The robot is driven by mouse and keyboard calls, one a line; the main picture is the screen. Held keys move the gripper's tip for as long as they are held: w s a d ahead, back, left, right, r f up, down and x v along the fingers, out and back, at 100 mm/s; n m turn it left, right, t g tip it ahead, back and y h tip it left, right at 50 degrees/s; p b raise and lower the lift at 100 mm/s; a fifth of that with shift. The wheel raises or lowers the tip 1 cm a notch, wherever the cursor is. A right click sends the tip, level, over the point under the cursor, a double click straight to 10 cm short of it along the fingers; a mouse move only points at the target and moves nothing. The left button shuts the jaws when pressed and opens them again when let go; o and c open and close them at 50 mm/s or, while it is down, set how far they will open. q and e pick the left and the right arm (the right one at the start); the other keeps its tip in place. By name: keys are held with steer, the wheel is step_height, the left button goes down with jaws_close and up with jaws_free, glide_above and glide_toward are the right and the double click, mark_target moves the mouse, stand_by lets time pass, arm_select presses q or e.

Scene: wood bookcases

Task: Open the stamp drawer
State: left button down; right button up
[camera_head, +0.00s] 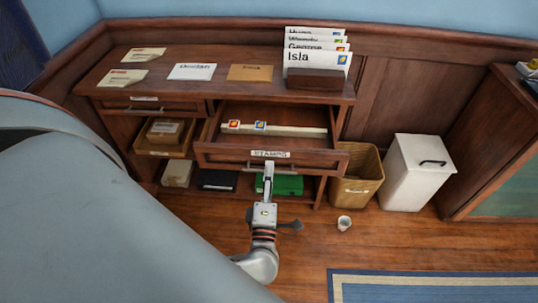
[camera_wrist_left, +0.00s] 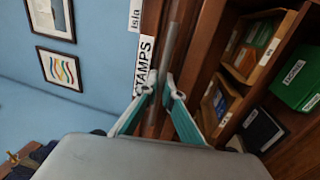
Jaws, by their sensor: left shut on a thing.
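The stamp drawer (camera_head: 222,156) stands pulled out from the wooden desk, with a white STAMPS label on its front. Stamps (camera_head: 247,126) in red and blue lie inside along a pale strip. My left gripper (camera_head: 268,178) is at the middle of the drawer front, shut on the drawer's handle. In the left wrist view, the two fingers of my left gripper (camera_wrist_left: 161,92) close around the grey handle bar (camera_wrist_left: 168,48), beside the STAMPS label (camera_wrist_left: 143,60). The fingers hide part of the handle. My right gripper is not in view.
Envelopes (camera_head: 192,71) lie on the desk top, and a card holder (camera_head: 315,80) stands at its right. A closed drawer (camera_head: 150,107) is at left. Floor in front is clear.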

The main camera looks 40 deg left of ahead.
arm_select(q)
steer(key=shift+s+d, duration=0.2)
steer(key=c, duration=2.5)
jaws_free()
steer(key=v, duration=1.2)
